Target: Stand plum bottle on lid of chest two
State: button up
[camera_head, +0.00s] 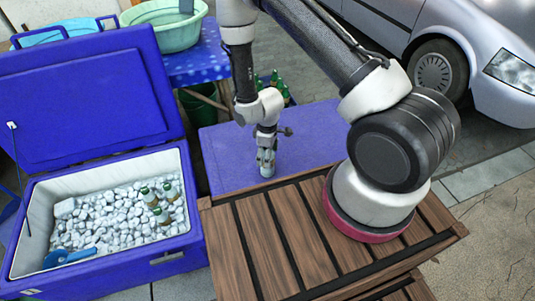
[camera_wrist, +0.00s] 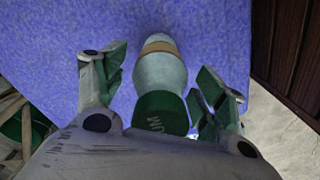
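The bottle (camera_wrist: 160,75) has a pale blue-grey body, a tan band and a green cap; the cap's lettering shows "UM". It is upright between the fingers of my gripper (camera_wrist: 160,92), with blue lid visible on both sides between it and the fingers, so the gripper looks open. In the head view the bottle's pale lower end (camera_head: 267,171) shows below my gripper (camera_head: 266,155), at the surface of a closed blue-violet lid (camera_head: 225,155). The lid also fills the wrist view's background (camera_wrist: 60,45). No chest number is readable.
An open blue chest (camera_head: 110,266) at left holds ice, several green-capped bottles (camera_head: 150,198) and a blue scoop (camera_head: 70,257). A slatted wooden surface (camera_head: 300,240) is in front of the lid. Green bottles (camera_head: 275,84) stand behind it. A silver car (camera_head: 500,60) is at right.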

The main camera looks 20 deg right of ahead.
notch_tip(320, 180, up, 12)
jog(key=shift+r, duration=0.15)
dwell(0.6)
jog(key=shift+w+d+r, duration=0.1)
jog(key=shift+w+r, duration=0.05)
jog(key=shift+r, duration=0.05)
jog(key=d+r+m+t+h, duration=0.1)
jog(key=d+r+m, duration=0.35)
jog(key=r, duration=0.85)
jog(key=d+r+m+t, duration=0.1)
jog(key=d+r+t, duration=0.1)
jog(key=d+r, duration=0.75)
jog(key=s+r+m+t+y, duration=0.1)
jog(key=s+r+m, duration=0.4)
jog(key=s+r, duration=1.1)
jog(key=s, duration=0.3)
jog(key=shift+s+d+r, duration=0.2)
jog(key=shift+d+r, duration=0.05)
jog(key=shift+d, duration=0.1)
